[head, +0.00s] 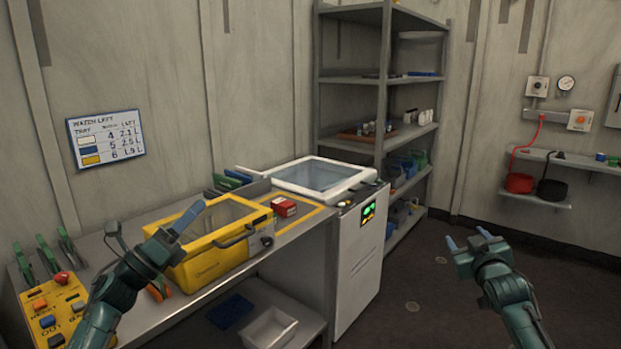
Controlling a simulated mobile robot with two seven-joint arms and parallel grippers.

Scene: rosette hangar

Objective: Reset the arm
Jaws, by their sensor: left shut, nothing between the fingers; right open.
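A yellow button panel (58,312) is on the left end of the bench at the lower left. It has a red round knob (62,278), an orange button (40,304) beside lettering that seems to read RESET, and several blue or grey buttons. My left gripper (193,213) is shut and empty, its blue fingertips in front of the yellow bin, to the right of and apart from the panel. I cannot tell whether it touches the bin. My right gripper (467,239) is open and empty over the floor at the right. No other arm is clearly visible.
The yellow bin (205,262) with a clear lid stands on the bench (290,232). A white cabinet (352,262) with a lit display and shelving (352,77) stand beyond. Green clips (67,247) stand behind the panel. The floor at right is clear.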

